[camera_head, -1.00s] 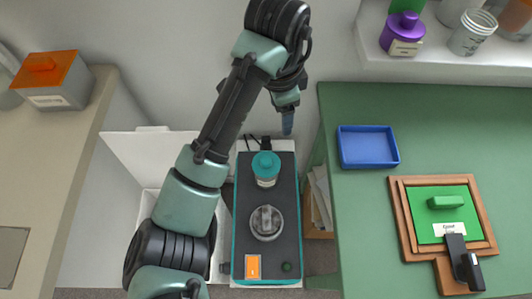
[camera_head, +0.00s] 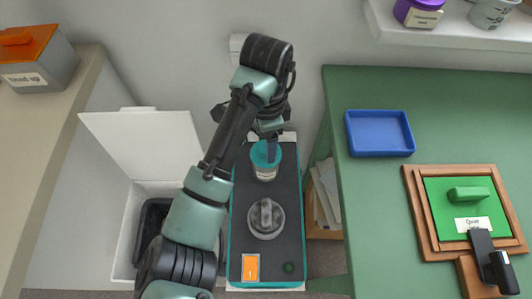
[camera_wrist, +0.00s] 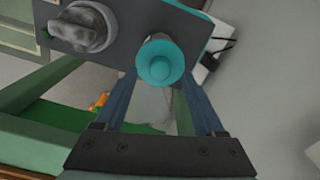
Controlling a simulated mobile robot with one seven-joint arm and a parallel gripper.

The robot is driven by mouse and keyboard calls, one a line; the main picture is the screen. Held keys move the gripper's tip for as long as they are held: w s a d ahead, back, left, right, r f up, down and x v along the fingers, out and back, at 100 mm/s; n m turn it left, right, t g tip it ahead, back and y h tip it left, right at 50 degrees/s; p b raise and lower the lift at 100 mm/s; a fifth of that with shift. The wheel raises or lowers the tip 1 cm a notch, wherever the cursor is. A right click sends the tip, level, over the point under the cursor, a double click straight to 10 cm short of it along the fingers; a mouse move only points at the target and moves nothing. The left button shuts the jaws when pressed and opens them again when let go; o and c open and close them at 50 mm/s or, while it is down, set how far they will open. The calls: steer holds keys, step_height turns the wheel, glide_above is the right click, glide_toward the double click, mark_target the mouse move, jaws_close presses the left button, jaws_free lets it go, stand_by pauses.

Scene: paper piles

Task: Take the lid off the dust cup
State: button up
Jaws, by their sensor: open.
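The dust cup (camera_head: 265,174) is a clear cup with a pale label, standing upright at the far end of the dark machine top (camera_head: 287,187). Its teal lid (camera_head: 262,155) sits on it, with a round knob in the middle. The lid also shows from above in the wrist view (camera_wrist: 160,62). My gripper (camera_head: 272,148) is at the lid in the head view and partly covers it. In the wrist view my gripper's two fingers (camera_wrist: 158,85) are apart, with the lid just beyond and between their tips. I cannot tell whether they touch it.
A grey round knob (camera_head: 266,217), an orange switch (camera_head: 250,267) and a dark green button lie nearer on the machine. An open white bin (camera_head: 118,225) stands left. A box of papers (camera_head: 325,195) and a green table with a blue tray (camera_head: 380,151) are right.

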step_height(320, 180, down, 2)
steer(key=shift+c, duration=0.2)
jaws_close()
stand_by(0.4)
